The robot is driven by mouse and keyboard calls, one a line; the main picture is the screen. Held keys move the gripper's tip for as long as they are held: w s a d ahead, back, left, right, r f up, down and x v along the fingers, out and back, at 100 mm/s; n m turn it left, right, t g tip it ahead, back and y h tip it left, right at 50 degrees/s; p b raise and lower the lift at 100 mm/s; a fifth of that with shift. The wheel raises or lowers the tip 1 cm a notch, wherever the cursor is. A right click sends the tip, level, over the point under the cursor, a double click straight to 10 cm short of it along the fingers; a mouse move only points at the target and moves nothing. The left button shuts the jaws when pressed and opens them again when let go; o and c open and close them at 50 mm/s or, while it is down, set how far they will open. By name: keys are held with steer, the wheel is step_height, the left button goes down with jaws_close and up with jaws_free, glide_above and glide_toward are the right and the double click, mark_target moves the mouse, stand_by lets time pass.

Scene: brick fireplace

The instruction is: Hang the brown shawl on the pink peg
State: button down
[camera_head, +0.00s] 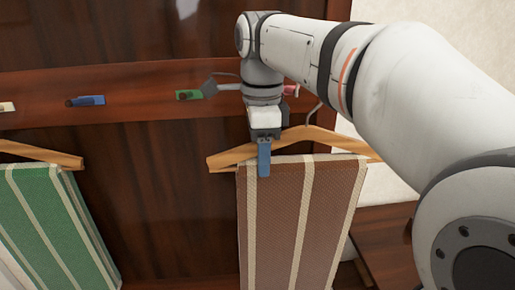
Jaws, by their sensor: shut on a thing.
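The brown shawl (328,212), with cream stripes, hangs over a wooden hanger (228,157). My gripper (264,157) is shut on the hanger, left of its middle, with a blue finger in front of the shawl's top edge. The hanger's thin metal hook (314,111) rises to the right of my gripper. The pink peg (290,90) is on the wooden rail, partly hidden behind my wrist. The hook is just right of and below this peg in the picture. I cannot tell whether they touch, as my arm covers part of this spot.
The dark wooden rail (140,88) also bears a green peg (189,95), a blue peg (86,101) and a whitish peg (7,107). A green striped shawl (55,220) hangs on another hanger (40,153) at left. Dark panel shows between the shawls.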

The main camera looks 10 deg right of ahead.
steer(key=w+f, duration=0.3)
steer(key=w, duration=0.6)
steer(key=shift+w+f+p, duration=0.15)
steer(key=shift+w+p, duration=0.2)
steer(key=shift+p, duration=0.1)
stand_by(0.3)
steer(key=c, duration=0.6)
jaws_free()
step_height(320, 180, up, 8)
steer(key=shift+s+d+f, duration=0.1)
steer(key=shift+d+f, duration=0.05)
